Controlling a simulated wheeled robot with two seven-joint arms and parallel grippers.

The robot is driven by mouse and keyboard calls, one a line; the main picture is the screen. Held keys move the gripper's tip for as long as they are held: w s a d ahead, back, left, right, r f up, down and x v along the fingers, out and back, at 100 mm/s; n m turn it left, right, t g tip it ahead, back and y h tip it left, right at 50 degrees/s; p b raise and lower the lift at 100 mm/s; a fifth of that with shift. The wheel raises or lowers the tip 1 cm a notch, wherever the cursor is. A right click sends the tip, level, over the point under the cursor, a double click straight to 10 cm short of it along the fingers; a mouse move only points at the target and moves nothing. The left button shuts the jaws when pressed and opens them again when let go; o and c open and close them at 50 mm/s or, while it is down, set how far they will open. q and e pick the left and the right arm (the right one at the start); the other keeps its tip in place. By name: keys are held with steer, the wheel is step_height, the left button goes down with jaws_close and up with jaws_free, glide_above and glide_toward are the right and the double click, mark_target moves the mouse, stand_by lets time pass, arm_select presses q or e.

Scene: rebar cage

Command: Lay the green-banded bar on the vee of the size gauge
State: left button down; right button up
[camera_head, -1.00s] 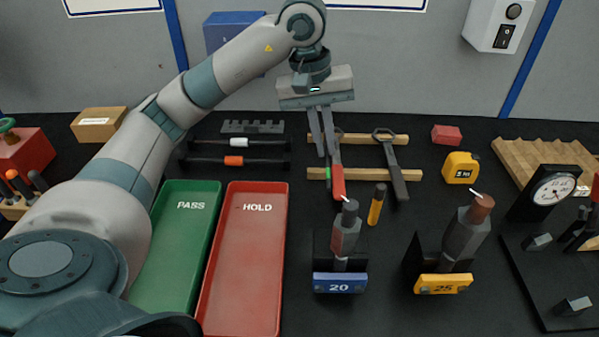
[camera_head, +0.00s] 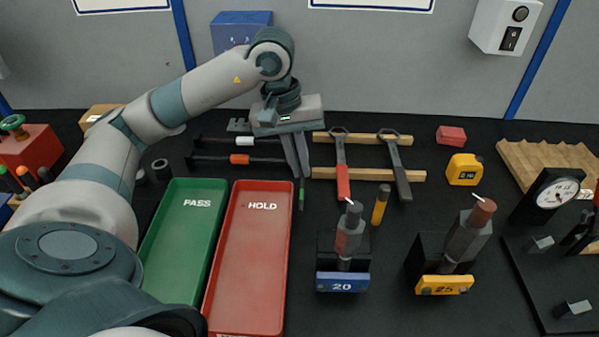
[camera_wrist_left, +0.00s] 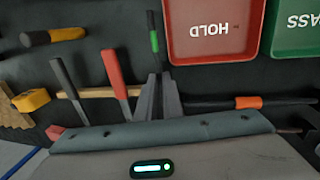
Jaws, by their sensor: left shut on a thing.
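The green-banded bar (camera_head: 302,197) is held in my left gripper (camera_head: 300,173) and points down, just right of the red HOLD tray's far corner. In the left wrist view the dark bar and its green band (camera_wrist_left: 154,42) stick out beyond the closed fingers (camera_wrist_left: 158,78). The held end is hidden between the fingers. A dial gauge (camera_head: 553,190) stands at the far right, with a black plate (camera_head: 535,285) in front carrying small grey blocks (camera_head: 573,306). I cannot tell for certain which part is the vee. My right gripper is not in view.
The red HOLD tray (camera_head: 289,205) and green PASS tray (camera_head: 178,188) lie left. White-banded (camera_head: 243,141) and orange-banded (camera_head: 239,159) bars lie behind them. The blue 20 stand (camera_head: 342,282) and yellow 25 stand (camera_head: 444,285) lie between my gripper and the dial gauge.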

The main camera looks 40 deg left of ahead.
arm_select(q)
step_height(320, 180, down, 2)
steer(key=shift+f, duration=0.5)
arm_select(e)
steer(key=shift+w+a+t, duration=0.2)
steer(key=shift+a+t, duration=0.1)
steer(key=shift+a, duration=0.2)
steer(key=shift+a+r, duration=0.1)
arm_select(q)
steer(key=shift+f, duration=0.15)
